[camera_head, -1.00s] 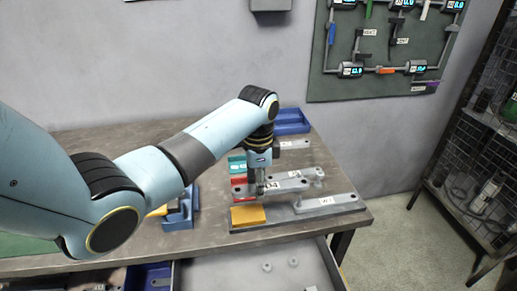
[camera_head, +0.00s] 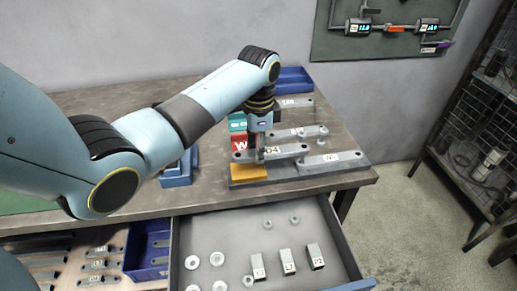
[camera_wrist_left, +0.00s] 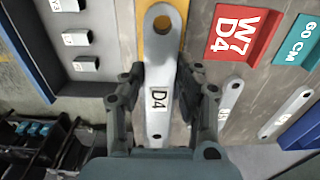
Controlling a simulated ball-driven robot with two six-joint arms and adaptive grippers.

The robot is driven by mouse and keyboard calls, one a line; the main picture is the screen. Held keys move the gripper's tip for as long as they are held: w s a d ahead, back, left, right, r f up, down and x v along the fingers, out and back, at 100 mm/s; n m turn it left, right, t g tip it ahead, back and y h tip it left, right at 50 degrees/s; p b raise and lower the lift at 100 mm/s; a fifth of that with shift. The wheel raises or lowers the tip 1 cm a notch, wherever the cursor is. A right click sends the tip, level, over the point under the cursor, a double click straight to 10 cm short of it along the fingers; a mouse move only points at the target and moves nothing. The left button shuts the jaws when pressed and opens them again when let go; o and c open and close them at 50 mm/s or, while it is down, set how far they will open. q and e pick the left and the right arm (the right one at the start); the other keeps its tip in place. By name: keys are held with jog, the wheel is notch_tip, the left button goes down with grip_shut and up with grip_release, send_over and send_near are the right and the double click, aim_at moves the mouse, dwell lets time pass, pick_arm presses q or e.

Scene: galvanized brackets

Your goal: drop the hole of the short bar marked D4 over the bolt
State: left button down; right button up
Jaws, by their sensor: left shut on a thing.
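The short bar marked D4 (camera_wrist_left: 160,72) is grey with rounded ends. My left gripper (camera_wrist_left: 160,95) is shut on it. Its far end has a clear hole, which appears over the yellow block (camera_wrist_left: 146,28) in the left wrist view. In the head view the bar (camera_head: 290,151) is held level just above the grey base plate (camera_head: 300,172), left end near the yellow block (camera_head: 249,172). My left gripper (camera_head: 260,155) points down at it. I cannot make out the bolt for certain; the bar or gripper may hide it. My right gripper is not in view.
A red block marked W7 D4 (camera_wrist_left: 236,33) and a teal block (camera_wrist_left: 298,42) stand beside. Another bar (camera_head: 335,158) lies on the plate's right. An open drawer (camera_head: 215,235) holds washers and small labelled blocks. A blue bin (camera_head: 294,80) is behind.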

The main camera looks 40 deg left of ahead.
aim_at(258, 168)
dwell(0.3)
pick_arm(q)
jog(key=shift+p, duration=0.5)
jog(key=shift+f, duration=0.2)
dwell(0.4)
jog(key=shift+f+b, duration=0.95)
jog(key=shift+f, duration=0.85)
jog(key=c, duration=0.9)
grip_release()
notch_tip(258, 168, up, 12)
jog(key=shift+r, duration=0.1)
